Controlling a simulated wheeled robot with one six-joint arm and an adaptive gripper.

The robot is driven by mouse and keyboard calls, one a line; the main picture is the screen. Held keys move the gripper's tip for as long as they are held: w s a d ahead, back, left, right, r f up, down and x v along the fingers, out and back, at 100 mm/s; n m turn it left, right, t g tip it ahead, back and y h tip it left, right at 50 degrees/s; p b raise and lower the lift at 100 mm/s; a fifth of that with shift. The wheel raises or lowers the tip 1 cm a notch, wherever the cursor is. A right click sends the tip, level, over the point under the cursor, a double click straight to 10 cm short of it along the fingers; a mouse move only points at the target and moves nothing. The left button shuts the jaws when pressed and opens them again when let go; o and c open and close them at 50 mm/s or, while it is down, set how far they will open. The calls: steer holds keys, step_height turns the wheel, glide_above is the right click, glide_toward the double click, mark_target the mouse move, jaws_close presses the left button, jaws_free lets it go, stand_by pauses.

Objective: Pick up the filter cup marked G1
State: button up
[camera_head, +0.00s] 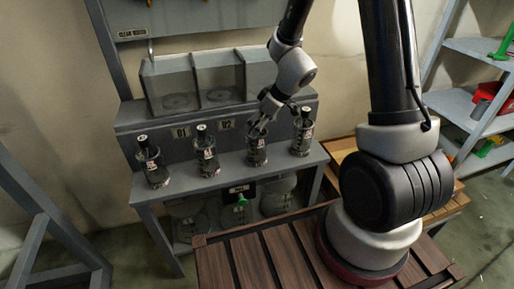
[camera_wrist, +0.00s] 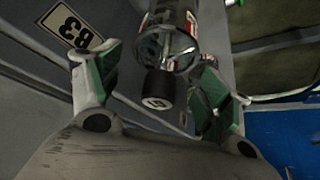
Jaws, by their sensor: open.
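Several clear filter cups with dark caps and red-and-white labels stand in a row on the grey bench: a far-left cup (camera_head: 152,167), a second cup (camera_head: 207,155), a third cup (camera_head: 256,152) and a right-hand cup (camera_head: 302,135). Their marks are too small to read in the head view, so I cannot tell which is G1. My gripper (camera_head: 262,122) is above the third cup. In the wrist view my gripper (camera_wrist: 155,92) is open, and a clear cup (camera_wrist: 168,40) with a black cap (camera_wrist: 158,90) lies between its fingers. The cap's white mark is unclear.
The bench (camera_head: 228,173) has number plates behind the cups; a plate ending in 3 (camera_wrist: 72,28) shows in the wrist view. Clear-walled boxes (camera_head: 190,82) stand behind. Round glass vessels sit under the bench. A slatted wooden surface (camera_head: 245,262) lies in front.

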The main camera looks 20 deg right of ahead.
mark_target(252, 130)
steer(key=x, duration=0.4)
steer(key=shift+w+a+f, duration=0.1)
steer(key=shift+a+f, duration=0.05)
steer(key=shift+a, duration=0.05)
steer(key=c, duration=1.5)
